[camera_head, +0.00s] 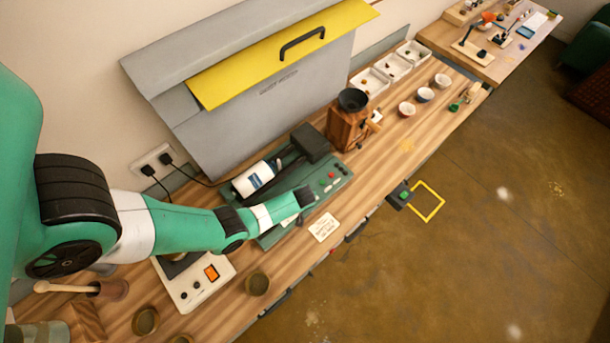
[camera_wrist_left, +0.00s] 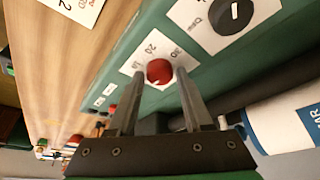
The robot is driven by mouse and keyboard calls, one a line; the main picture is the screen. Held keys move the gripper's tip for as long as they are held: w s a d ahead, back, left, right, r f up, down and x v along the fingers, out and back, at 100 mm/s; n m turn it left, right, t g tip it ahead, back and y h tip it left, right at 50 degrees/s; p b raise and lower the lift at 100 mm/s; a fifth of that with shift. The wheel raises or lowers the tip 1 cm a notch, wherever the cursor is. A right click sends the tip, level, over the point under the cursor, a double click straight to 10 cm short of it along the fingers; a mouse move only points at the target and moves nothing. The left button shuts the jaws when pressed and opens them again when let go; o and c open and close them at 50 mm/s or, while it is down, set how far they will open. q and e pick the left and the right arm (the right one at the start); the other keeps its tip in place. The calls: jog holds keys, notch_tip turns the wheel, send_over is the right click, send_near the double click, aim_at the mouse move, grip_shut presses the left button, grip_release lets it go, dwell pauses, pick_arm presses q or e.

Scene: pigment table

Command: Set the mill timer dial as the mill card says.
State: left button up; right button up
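The red timer dial (camera_wrist_left: 159,71) sits on a white numbered plate on the green mill base; 20 and 30 are readable, a third number is partly covered. The dial's exact setting is too small to tell. My left gripper (camera_wrist_left: 160,76) is open, one finger on each side of the dial; I cannot tell whether they touch it. In the head view my left gripper (camera_head: 305,196) is over the front of the green mill (camera_head: 331,171). The mill card (camera_head: 324,227) lies on the table in front of the mill, its text unreadable; part shows in the left wrist view (camera_wrist_left: 78,8). My right gripper is out of view.
A black knob (camera_wrist_left: 234,14) on its own white plate is beside the dial. A white labelled jar (camera_head: 252,179) lies on the mill. A wooden grinder (camera_head: 348,125) stands behind it to the right. A white device with an orange display (camera_head: 211,273) is to the left.

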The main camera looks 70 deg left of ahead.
pick_arm(q)
grip_shut()
